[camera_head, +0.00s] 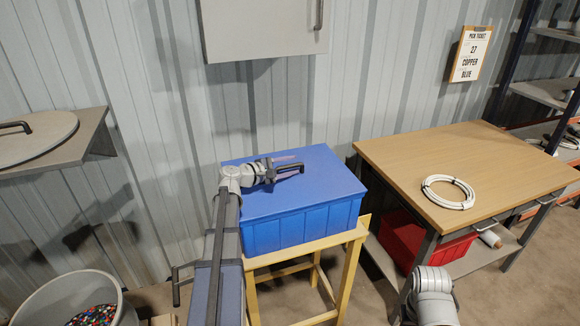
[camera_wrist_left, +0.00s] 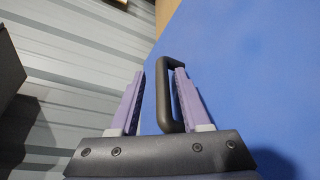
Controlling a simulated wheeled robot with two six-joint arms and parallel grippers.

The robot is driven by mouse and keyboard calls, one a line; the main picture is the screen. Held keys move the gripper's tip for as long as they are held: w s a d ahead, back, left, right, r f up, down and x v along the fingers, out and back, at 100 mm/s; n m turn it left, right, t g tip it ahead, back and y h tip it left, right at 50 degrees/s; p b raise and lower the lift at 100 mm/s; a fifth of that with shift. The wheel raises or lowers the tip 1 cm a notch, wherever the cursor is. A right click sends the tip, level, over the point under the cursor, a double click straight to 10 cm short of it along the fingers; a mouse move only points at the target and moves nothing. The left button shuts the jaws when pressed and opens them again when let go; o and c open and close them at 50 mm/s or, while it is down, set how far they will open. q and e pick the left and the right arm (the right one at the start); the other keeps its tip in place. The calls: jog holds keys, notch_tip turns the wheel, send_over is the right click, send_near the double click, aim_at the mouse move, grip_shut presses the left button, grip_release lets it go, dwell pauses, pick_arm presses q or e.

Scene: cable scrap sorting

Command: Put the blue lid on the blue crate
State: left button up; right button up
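The blue lid (camera_head: 318,185) lies flat on top of the blue crate (camera_head: 300,226), which stands on a yellow wooden stand. The lid's black handle (camera_head: 289,171) sits on its upper face; it also shows in the left wrist view (camera_wrist_left: 163,90). My left gripper (camera_head: 283,165) is at the handle, above the lid. In the left wrist view my left gripper (camera_wrist_left: 157,85) has its two purple fingers apart, with part of the handle between them, close to the right finger. My right gripper is not in view; only part of my right arm shows at the bottom.
A wooden table (camera_head: 400,158) at the right bears a white cable coil (camera_head: 448,192). A red crate (camera_head: 410,238) sits beneath it. The yellow stand (camera_head: 350,262) carries the blue crate. A wall shelf (camera_head: 60,160) holds a round grey lid (camera_head: 45,134). A bin (camera_head: 112,280) stands lower left.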

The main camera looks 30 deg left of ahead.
pick_arm(q)
jog(key=shift+o, duration=0.4)
jog(key=p+v, duration=0.1)
jog(key=v, duration=0.7)
jog(key=shift+p, duration=0.35)
jog(key=shift+d+f, duration=0.1)
